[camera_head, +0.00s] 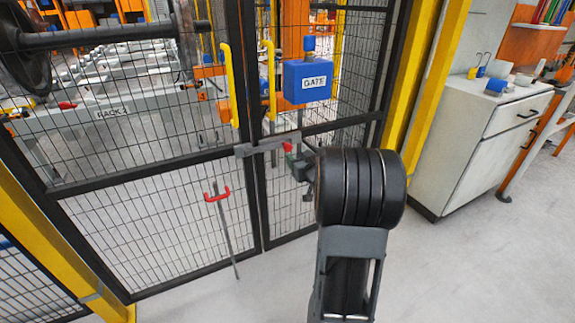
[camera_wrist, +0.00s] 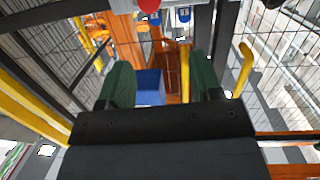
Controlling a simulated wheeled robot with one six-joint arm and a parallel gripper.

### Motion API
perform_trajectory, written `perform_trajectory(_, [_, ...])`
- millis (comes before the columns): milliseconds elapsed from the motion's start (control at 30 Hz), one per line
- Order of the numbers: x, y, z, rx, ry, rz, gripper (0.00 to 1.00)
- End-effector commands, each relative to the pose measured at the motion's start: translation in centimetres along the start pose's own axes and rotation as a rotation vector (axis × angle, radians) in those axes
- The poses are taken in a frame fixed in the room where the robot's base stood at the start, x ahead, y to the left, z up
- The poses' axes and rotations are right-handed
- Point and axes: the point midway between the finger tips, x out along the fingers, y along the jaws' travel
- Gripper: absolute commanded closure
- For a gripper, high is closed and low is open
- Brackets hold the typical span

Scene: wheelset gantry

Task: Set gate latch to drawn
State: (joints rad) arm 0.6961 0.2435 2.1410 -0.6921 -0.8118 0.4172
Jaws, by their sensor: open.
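The mesh gate's latch (camera_head: 262,145) is a grey bar in the head view, lying across the two black frame posts where the leaves meet. A red knob (camera_head: 287,147) shows at its right end. My gripper (camera_head: 299,165) is just below and right of the knob, partly hidden by my arm; contact cannot be told. In the wrist view, the dark green fingers of my gripper (camera_wrist: 160,78) stand wide apart with nothing gripped. A blue box (camera_wrist: 149,87) shows beyond the gap, and a red round thing (camera_wrist: 149,5) shows at the top edge, perhaps the knob.
A blue GATE box (camera_head: 307,81) hangs above the latch. A grey cabinet (camera_head: 470,140) stands at right. The floor before the gate is clear.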

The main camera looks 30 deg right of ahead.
Motion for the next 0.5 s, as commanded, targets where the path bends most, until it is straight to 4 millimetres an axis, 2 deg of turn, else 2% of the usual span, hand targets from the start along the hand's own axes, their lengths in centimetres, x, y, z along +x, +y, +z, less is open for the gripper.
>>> perform_trajectory(33, [0.3, 0.8, 2.0, 0.010, 0.030, -0.014, 0.41])
perform_trajectory(133, [0.4, 1.7, 3.1, 0.025, 0.080, -0.046, 0.41])
perform_trajectory(333, [1.6, 2.1, 3.5, 0.036, 0.119, -0.075, 0.41])
perform_trajectory(500, [4.6, 1.8, 3.2, 0.035, 0.119, -0.076, 0.41])
